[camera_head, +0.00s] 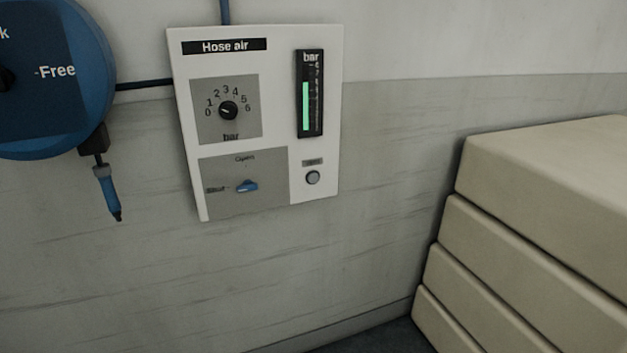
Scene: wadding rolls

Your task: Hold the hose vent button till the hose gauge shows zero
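A white panel (275,180) labelled "Hose air" is on the wall. Its bar gauge (311,93) at the upper right shows a green column filling about half or more of the scale, so it does not read zero. Below the gauge is a small round grey button (313,178) under a small label too blurred to read surely. At the panel's left are a black pressure knob (228,110) with a scale from 0 to 6 and a blue lever (246,186) with its tip toward the left, by the "Shut" mark. Neither gripper is in view.
A blue hose reel (95,60) hangs at the left, with a blue nozzle (107,192) pointing down below it. Stacked beige blocks (545,200) fill the right side. The space before the panel is clear.

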